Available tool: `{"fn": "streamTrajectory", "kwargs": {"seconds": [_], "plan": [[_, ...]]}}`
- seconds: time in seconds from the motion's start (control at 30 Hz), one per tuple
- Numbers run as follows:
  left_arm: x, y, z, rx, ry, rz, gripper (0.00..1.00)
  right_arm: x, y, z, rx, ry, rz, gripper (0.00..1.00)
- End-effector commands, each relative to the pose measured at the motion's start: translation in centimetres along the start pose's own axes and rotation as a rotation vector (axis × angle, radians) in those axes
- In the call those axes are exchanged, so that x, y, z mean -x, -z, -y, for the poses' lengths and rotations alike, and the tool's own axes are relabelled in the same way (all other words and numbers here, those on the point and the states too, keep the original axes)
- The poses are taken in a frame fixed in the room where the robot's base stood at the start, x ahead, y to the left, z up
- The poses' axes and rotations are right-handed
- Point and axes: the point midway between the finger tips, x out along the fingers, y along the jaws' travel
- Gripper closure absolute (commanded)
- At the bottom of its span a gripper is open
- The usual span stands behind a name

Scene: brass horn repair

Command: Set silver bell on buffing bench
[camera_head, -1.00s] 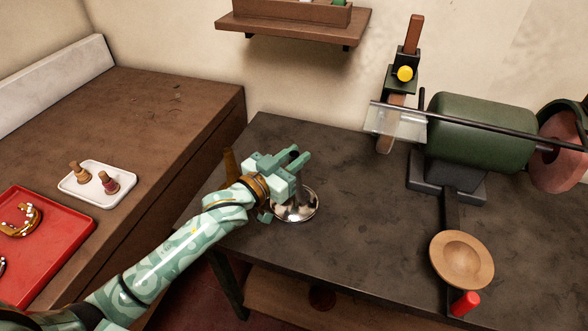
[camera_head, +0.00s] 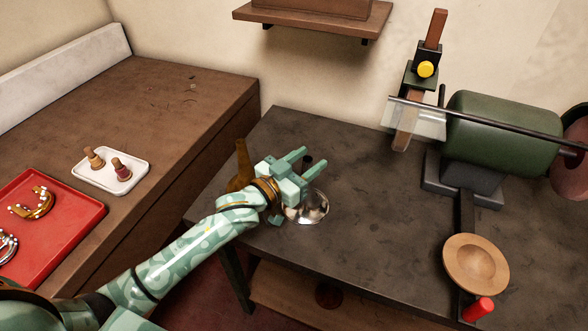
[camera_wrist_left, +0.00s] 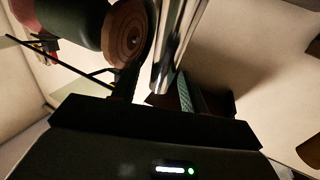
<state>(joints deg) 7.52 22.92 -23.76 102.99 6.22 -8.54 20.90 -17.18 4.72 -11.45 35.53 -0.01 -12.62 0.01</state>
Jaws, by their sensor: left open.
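The silver bell (camera_head: 309,210) stands flared end down on the dark top of the buffing bench (camera_head: 365,200), near its left end. Its dark narrow upper end (camera_head: 307,160) shows between the fingers of my left gripper (camera_head: 305,160). The gripper is open around the bell's stem and covers part of the bell. In the left wrist view a shiny silver tube (camera_wrist_left: 172,48), the bell's stem, runs beside a teal finger (camera_wrist_left: 185,92). I cannot tell whether a finger touches it. My right gripper is out of view.
A green buffing motor (camera_head: 500,132) with a rod and clear guard (camera_head: 413,119) stands at right. A brown cone (camera_head: 240,168) stands behind my wrist. A side table holds a white tray (camera_head: 135,182) and red tray (camera_head: 72,236).

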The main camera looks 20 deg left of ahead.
Motion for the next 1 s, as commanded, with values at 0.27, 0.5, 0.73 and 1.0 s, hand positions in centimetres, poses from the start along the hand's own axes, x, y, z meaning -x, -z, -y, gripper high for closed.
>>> {"fn": "streamTrajectory", "kwargs": {"seconds": [0.27, 0.5, 0.73, 1.0], "plan": [[6.0, -0.1, 0.0, 0.000, 0.000, 0.006, 0.56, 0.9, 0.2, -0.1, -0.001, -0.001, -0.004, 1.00], [10.6, -0.1, 0.0, 0.001, 0.001, 0.005, 0.56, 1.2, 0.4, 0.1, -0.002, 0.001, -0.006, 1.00], [11.8, 0.0, 0.0, 0.000, 0.001, 0.001, 0.56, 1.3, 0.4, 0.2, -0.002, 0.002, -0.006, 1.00], [11.7, -0.1, 0.0, 0.000, 0.001, 0.002, 0.56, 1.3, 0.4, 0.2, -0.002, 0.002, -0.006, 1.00]]}}
